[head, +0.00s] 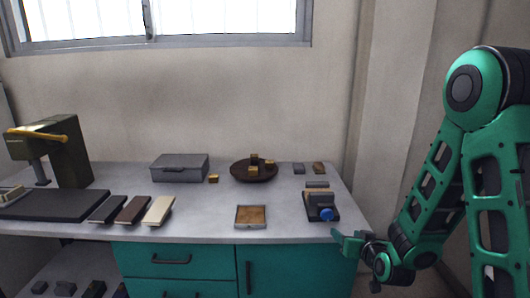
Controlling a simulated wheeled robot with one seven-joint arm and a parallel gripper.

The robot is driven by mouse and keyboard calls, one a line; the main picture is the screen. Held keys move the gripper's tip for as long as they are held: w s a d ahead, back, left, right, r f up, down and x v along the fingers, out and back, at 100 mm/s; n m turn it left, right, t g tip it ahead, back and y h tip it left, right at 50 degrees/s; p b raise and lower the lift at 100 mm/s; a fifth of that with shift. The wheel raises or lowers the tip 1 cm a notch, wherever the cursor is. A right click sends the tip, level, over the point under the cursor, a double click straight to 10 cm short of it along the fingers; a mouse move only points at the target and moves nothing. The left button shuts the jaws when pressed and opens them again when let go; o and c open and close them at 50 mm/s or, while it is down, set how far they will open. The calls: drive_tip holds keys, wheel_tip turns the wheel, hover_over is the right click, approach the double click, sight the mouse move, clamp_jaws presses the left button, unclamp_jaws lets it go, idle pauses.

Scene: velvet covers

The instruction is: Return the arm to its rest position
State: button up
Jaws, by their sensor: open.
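My arm, green and black, stands at the right of the head view, bent down toward the counter's right end. My gripper (348,243) is at the low end of the arm, just in front of the counter's front right corner. Its jaws are open and I see nothing between them. The nearest thing to it is a small dark device with a blue knob (326,214), up and to the left on the counter, apart from the gripper.
The grey counter (205,218) holds a dark press with a yellow handle (62,150), a grey box (180,168), a round brown tray (240,176) with brass blocks, a shallow square tray (251,225) and three flat bars (132,210). Teal drawers (175,262) are below. A wall stands behind.

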drive_tip(key=s+d+r+m+g+h, duration=0.1)
drive_tip(key=s+d+r+g, duration=0.25)
drive_tip(key=s+d, duration=0.45)
drive_tip(key=s+d+r+m+g+h, duration=0.1)
drive_tip(key=s+d+r+g+h, duration=0.1)
drive_tip(key=s+d+g, duration=0.6)
drive_tip(key=s+a+r+m+g+y, duration=0.1)
drive_tip(key=s+r, duration=0.2)
drive_tip(key=s, duration=0.8)
drive_tip(key=s+a+r+m+y, duration=0.1)
drive_tip(key=s+r+m, duration=0.1)
drive_tip(key=s, duration=0.9)
drive_tip(key=shift+s+r+g, duration=0.35)
drive_tip(key=shift+r, duration=0.1)
